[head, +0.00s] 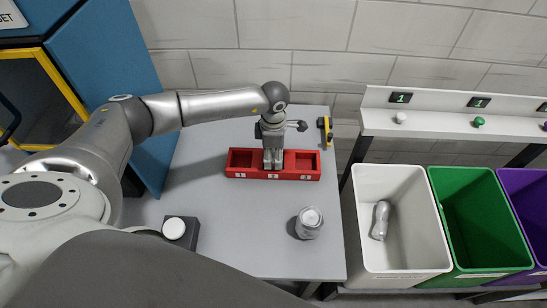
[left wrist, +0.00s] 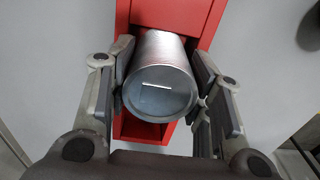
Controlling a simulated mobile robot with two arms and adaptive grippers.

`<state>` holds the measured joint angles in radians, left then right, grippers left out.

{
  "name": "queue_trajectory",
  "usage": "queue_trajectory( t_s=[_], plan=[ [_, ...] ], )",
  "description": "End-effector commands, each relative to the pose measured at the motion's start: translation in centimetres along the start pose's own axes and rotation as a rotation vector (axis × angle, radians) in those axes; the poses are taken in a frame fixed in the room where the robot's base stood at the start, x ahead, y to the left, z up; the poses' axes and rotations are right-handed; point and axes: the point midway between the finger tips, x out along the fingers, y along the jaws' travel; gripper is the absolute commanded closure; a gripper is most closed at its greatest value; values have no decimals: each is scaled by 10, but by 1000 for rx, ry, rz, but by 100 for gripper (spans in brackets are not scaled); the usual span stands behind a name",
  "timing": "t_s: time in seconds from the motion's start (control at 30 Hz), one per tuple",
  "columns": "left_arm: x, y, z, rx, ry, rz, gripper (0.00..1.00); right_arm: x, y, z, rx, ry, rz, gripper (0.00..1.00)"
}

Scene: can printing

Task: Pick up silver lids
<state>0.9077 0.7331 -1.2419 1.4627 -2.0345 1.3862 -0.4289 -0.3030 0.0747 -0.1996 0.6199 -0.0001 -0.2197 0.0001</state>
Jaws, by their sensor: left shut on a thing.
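My left gripper (head: 273,165) points down at the middle compartment of the red three-part tray (head: 245,176) on the grey table. In the left wrist view, the left gripper (left wrist: 160,105) is shut on a silver can (left wrist: 160,85), one finger on each side. The can's round end faces the camera and bears a short pale line. The red tray (left wrist: 207,15) shows behind and below it. A short silver round item (head: 308,222) with a pale top stands on the table at front right; I cannot tell whether it is the lids. My right gripper is out of view.
A black box with a white round button (head: 173,228) sits at the table's left. A yellow and black tool (head: 326,131) lies at the back right. White (head: 370,255), green (head: 465,258) and purple bins stand right of the table; the white one holds a silver can (head: 380,220).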

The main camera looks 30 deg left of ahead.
Motion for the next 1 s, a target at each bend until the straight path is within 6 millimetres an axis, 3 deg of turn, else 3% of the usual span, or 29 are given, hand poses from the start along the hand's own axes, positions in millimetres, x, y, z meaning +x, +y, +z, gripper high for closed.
queue_trajectory(
  t_s=[0.1,0.47,0.67,1.0],
  plan=[
    [1,0,0,0,0,1,80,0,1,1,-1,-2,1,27],
    [-6,0,0,0,1,0,80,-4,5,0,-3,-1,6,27],
    [-33,1,0,1,-2,2,80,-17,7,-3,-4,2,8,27],
    [-79,-33,14,4,-1,1,80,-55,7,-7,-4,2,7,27]
  ],
)
